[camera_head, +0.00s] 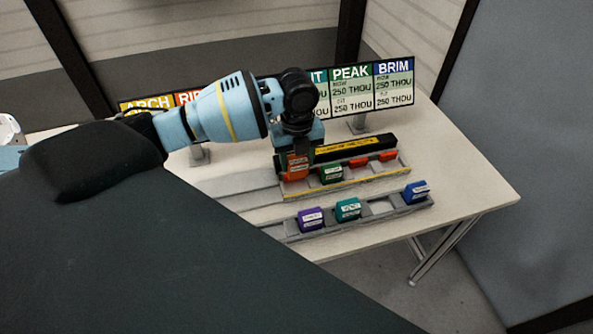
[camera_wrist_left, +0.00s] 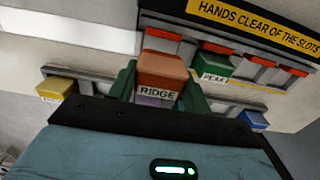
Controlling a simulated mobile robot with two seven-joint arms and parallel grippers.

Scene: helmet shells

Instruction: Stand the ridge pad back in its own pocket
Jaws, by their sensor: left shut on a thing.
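The ridge pad (camera_head: 297,167) is an orange block with a white label, which reads RIDGE in the left wrist view (camera_wrist_left: 161,72). My left gripper (camera_wrist_left: 160,88) is shut on it, with a green finger on each side. In the head view my left gripper (camera_head: 298,150) points down at the left end of the back rail (camera_head: 374,178). The pad is in line with the leftmost red-marked slot (camera_wrist_left: 163,34). I cannot tell whether its base touches the rail. The green peak pad (camera_head: 331,174) stands just right of it. My right gripper is not in view.
The front rail (camera_head: 408,208) holds a purple pad (camera_head: 311,219), a teal pad (camera_head: 348,209) and a blue pad (camera_head: 416,192). A yellow pad (camera_wrist_left: 62,98) shows in the wrist view. A black bar (camera_head: 371,145) with a yellow warning strip runs behind the back rail. A sign board stands behind.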

